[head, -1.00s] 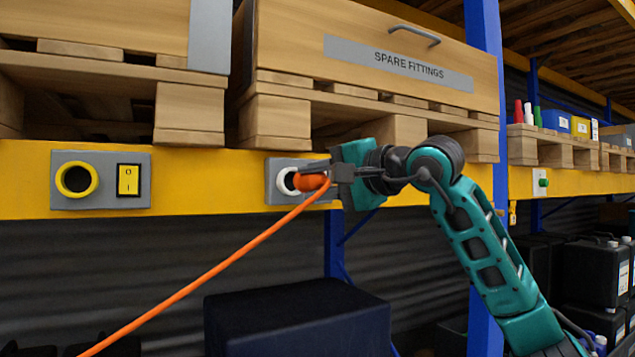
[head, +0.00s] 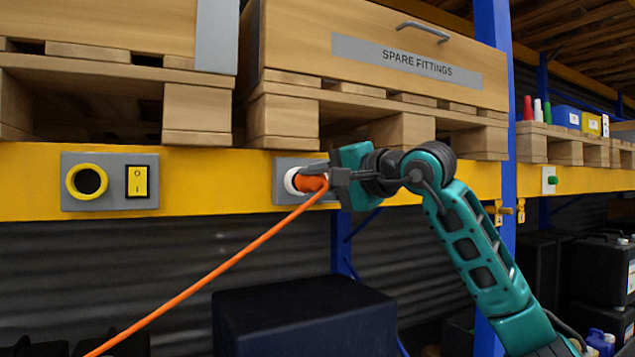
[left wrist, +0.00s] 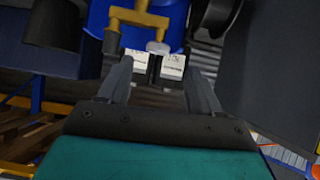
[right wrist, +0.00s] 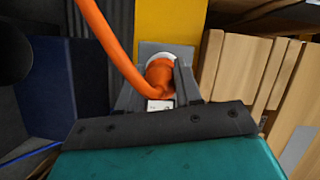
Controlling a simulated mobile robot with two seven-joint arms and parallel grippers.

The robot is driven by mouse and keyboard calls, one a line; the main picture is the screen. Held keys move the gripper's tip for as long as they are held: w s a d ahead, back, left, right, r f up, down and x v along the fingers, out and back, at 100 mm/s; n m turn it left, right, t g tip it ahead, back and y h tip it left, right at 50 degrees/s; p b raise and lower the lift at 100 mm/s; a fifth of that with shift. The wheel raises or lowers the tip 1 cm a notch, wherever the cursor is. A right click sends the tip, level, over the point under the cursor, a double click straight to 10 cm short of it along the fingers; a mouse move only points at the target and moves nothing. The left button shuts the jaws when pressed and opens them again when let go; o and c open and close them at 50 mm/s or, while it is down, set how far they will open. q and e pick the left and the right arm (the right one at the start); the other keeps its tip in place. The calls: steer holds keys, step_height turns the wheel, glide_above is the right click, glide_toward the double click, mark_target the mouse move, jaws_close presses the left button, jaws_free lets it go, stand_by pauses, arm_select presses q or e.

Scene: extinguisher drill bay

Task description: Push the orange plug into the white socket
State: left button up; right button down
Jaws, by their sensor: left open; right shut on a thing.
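The orange plug (head: 312,183) is between the fingers of my right gripper (head: 322,177), with its orange cable running down to the lower left. The white socket (head: 291,181) is a round ring on a grey plate on the yellow beam. The plug's front is at the socket's opening, and part of the ring shows at its left. In the right wrist view the plug (right wrist: 160,77) sits between the fingers, its front against the white ring (right wrist: 172,52); how deep it sits is hidden. My left gripper (left wrist: 158,85) is open and empty in the left wrist view.
A yellow-ringed socket (head: 87,182) and a yellow switch (head: 137,181) sit on a grey plate to the left. The wooden SPARE FITTINGS crate (head: 400,60) stands above on a pallet. A dark box (head: 300,315) lies below. A blue upright (head: 497,120) stands to the right.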

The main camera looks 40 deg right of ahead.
steer(key=shift+w+d+p, duration=0.25)
steer(key=shift+w+p, duration=0.3)
steer(key=shift+w, duration=0.3)
stand_by(0.3)
steer(key=shift+w+r, duration=0.1)
stand_by(0.5)
steer(key=c, duration=0.7)
jaws_free()
steer(key=shift+w, duration=0.1)
steer(key=shift+s+d+b, duration=0.2)
steer(key=shift+s+b, duration=0.55)
steer(key=shift+s, duration=0.75)
steer(key=shift+s+d+r+b, duration=0.15)
steer(key=shift+s+b, duration=0.5)
steer(key=shift+s, duration=0.5)
steer(key=shift+s+d+r+b, duration=0.1)
steer(key=shift+s+b, duration=0.5)
steer(key=shift+s, duration=0.5)
steer(key=shift+s+b, duration=0.3)
steer(key=shift+s, duration=0.4)
steer(key=shift+r, duration=0.1)
